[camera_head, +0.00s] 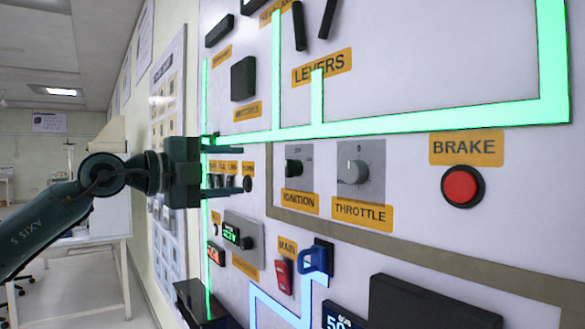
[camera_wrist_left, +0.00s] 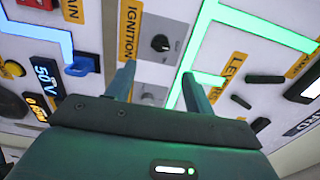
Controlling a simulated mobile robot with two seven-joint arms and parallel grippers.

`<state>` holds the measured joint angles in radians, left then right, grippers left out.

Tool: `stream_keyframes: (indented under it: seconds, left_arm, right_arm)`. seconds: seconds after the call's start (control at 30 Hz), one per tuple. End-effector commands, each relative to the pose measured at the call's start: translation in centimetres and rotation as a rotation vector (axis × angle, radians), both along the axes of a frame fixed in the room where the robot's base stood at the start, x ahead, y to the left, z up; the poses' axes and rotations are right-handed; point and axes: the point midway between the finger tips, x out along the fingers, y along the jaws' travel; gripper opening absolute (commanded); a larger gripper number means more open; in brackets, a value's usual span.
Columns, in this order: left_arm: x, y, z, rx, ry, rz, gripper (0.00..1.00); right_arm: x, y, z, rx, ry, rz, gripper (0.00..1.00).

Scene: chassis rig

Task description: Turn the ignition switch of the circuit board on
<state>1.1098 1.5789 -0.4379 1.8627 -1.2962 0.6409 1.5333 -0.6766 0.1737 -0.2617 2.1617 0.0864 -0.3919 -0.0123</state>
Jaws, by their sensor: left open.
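The ignition switch (camera_head: 294,167) is a dark knob on a grey plate on the upright circuit board (camera_head: 420,70), above the orange IGNITION label (camera_head: 299,202). My left gripper (camera_head: 240,170) is to the left of the switch in the head view, with its two fingers apart and nothing between them. In the left wrist view, the ignition knob (camera_wrist_left: 160,43) shows beyond the fingertips of my left gripper (camera_wrist_left: 158,70), and the fingers look clear of it. My right gripper is not in view.
The throttle knob (camera_head: 356,172) is just right of the ignition switch. A red brake button (camera_head: 462,186) is farther right. A blue main switch (camera_head: 316,259) sits below, and levers (camera_head: 299,26) stick out above. A green lit strip (camera_head: 400,124) crosses the board.

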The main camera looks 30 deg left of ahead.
Motion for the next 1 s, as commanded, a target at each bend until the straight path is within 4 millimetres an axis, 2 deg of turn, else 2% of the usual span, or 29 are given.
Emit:
stream_keyframes:
  seconds: [0.03,0.13,0.3,0.5,0.7,1.0]
  left_arm:
    - [0.8,-0.5,0.6,-0.004,-0.001,-0.006,0.53]
    - [2.6,-1.3,0.7,-0.006,-0.002,-0.008,0.53]
    - [6.1,-2.8,0.7,-0.005,-0.002,-0.008,0.53]
    - [9.2,-4.0,0.5,-0.006,-0.002,-0.006,0.53]
    - [10.7,-4.5,0.2,-0.003,-0.003,-0.003,0.53]
    - [11.0,-4.6,0.1,-0.003,-0.002,-0.003,0.53]
  right_arm:
    - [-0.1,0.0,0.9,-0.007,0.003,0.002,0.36]
    - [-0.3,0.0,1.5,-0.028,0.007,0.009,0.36]
    - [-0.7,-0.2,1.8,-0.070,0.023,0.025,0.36]
    - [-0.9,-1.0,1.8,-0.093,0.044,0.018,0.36]
    - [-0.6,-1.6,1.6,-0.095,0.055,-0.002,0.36]
    - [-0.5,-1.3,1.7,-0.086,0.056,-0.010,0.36]
